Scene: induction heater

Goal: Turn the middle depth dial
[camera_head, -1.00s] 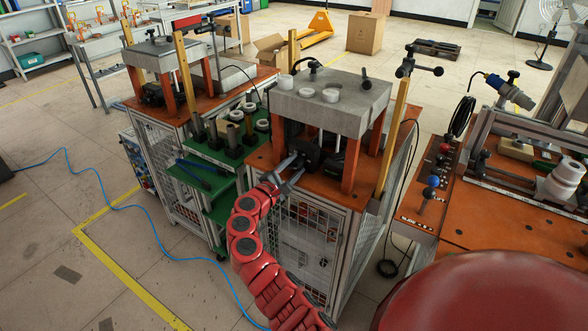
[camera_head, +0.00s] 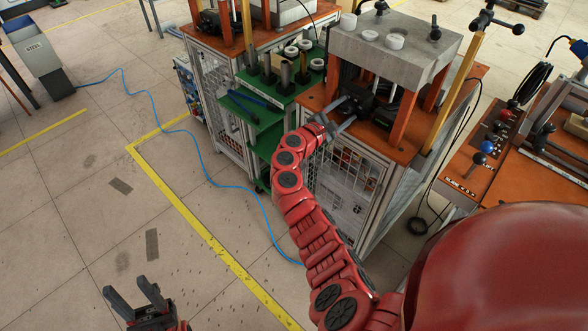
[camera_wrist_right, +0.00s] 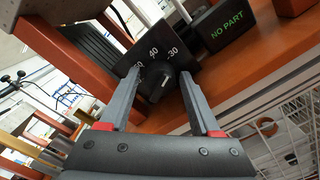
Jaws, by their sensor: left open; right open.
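A black dial (camera_wrist_right: 165,84) with a white pointer line sits on a dark plate marked 30, 40 and 50 in the right wrist view. My right gripper (camera_wrist_right: 160,76) is open, with one finger on either side of the dial; I cannot tell whether they touch it. In the head view this gripper (camera_head: 346,112) is at the front of the middle press (camera_head: 395,47), where the dial is too small to make out. My left gripper (camera_head: 128,288) is open and empty over the floor at the lower left.
A black box reading NO PART (camera_wrist_right: 227,34) stands right of the dial. Orange posts (camera_head: 405,122) hold up the press top. A green shelf (camera_head: 262,112) with cylinders is left of the press. A blue hose (camera_head: 197,160) lies on open floor.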

